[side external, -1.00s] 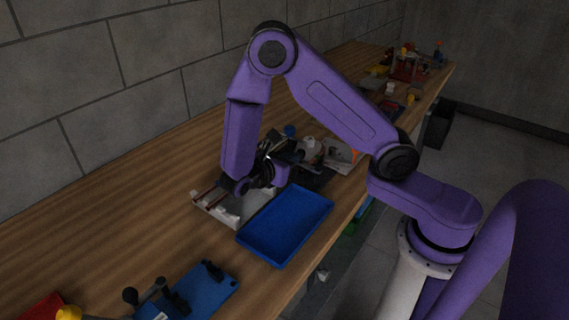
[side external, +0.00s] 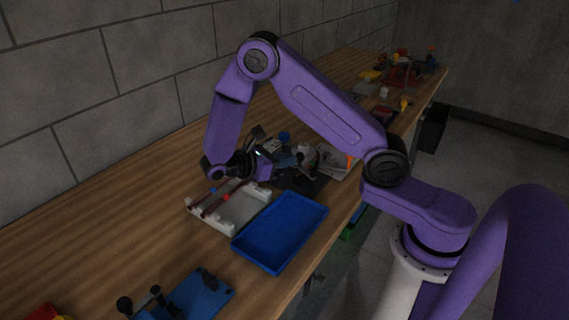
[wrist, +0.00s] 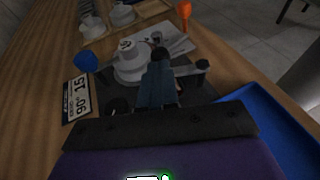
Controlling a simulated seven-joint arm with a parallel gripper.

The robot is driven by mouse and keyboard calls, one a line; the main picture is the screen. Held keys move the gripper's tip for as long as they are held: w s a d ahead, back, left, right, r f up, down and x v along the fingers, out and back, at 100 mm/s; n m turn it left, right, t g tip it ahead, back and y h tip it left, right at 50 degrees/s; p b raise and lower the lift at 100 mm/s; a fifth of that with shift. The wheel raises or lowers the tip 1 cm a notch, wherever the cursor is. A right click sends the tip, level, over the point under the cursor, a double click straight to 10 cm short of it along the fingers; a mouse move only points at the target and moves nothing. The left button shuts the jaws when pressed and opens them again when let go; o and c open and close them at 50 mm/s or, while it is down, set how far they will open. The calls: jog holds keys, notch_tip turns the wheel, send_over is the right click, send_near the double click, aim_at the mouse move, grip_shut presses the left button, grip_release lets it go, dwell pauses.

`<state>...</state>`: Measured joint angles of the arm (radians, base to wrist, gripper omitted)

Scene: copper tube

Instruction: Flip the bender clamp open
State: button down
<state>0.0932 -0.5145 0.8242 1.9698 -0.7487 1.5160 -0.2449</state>
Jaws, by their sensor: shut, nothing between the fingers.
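The bender (side external: 306,156) stands on a dark base plate near the middle of the bench. In the wrist view its round grey die (wrist: 130,62) is just ahead of my gripper. A dark lever with a rounded end (wrist: 203,64) lies to the right of the die; I cannot tell for sure whether it is the clamp. My gripper (side external: 296,160) is low beside the bender, tilted nearly level, with its fingers shut and empty. In the wrist view the slate-blue fingers (wrist: 158,82) overlap the bender and hide part of it. Contact cannot be made out.
A blue tray (side external: 281,232) and a white rack with red-brown tubes (side external: 230,204) lie nearer the camera. A label plate (wrist: 78,97) and a blue knob (wrist: 86,61) are left of the bender. An orange-handled tool (wrist: 184,10) lies beyond. A blue fixture (side external: 195,297) sits in front.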

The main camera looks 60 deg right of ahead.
jog(key=m+g, duration=0.1)
jog(key=d+m+g+y, duration=0.1)
jog(key=g, duration=0.1)
jog(key=d+m+g+y, duration=0.1)
jog(key=m, duration=0.1)
jog(key=shift+w+d, duration=0.25)
jog(key=shift+s+d, duration=0.15)
jog(key=shift+d, duration=0.65)
jog(key=shift+s+d+m+g+y, duration=0.15)
jog(key=shift+d+m+g+y, duration=0.55)
jog(key=shift+g+y, duration=0.15)
jog(key=shift+s+d, duration=0.8)
jog(key=shift+d, duration=0.25)
jog(key=shift+s+d+m+g+y, duration=0.25)
jog(key=shift+s+m+g+y, duration=0.15)
jog(key=shift+m+y, duration=0.2)
jog(key=v, duration=1.2)
jog(key=shift+w+d, duration=0.1)
